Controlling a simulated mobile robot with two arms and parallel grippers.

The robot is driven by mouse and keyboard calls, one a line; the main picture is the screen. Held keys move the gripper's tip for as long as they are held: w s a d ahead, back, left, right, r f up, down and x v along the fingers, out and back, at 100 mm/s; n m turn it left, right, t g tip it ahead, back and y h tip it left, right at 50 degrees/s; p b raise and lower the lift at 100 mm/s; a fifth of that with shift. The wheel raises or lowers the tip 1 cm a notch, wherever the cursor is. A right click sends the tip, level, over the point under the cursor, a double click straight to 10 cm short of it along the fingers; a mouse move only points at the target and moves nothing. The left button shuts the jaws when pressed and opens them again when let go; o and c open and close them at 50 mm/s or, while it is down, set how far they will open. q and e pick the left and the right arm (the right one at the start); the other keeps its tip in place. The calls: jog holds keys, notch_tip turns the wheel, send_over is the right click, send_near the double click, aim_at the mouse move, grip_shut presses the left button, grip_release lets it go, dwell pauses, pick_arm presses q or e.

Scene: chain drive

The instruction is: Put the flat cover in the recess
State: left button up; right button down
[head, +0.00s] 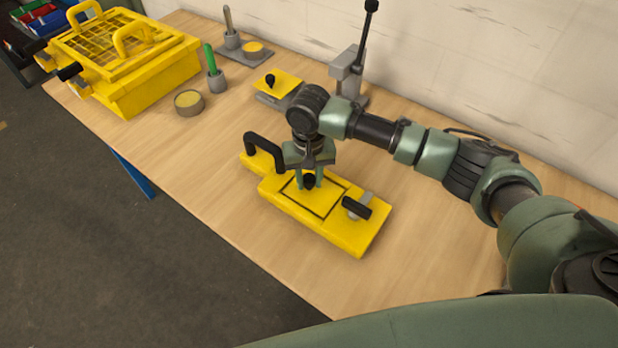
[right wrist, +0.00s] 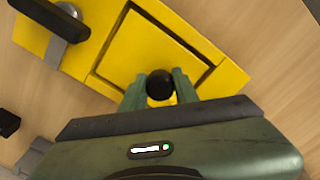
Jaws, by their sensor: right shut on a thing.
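A yellow housing (head: 350,235) lies on the wooden table, with a dark square outline of a recess in its top. A flat yellow cover (head: 326,196) fills most of that outline; it also shows in the right wrist view (right wrist: 150,50). A dark gap runs around its edges, and I cannot tell if it sits fully down. My right gripper (head: 309,181) is over the cover, shut on its black knob (right wrist: 159,85). The fingers stand on either side of the knob and hide part of the cover. My left gripper is not in view.
On the housing are a black arched handle (head: 264,146) and a black-gripped lever (head: 356,207). Behind stand a grey block with a yellow knobbed plate (head: 280,83) and a lever press (head: 348,75). The table's front left is clear.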

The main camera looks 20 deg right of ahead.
aim_at(309, 178)
jog(key=c, duration=1.1)
grip_release()
jog(key=shift+f, duration=0.15)
notch_tip(309, 178, up, 12)
jog(key=shift+r+b, duration=0.2)
jog(key=shift+b, duration=0.5)
jog(key=shift+f, duration=0.1)
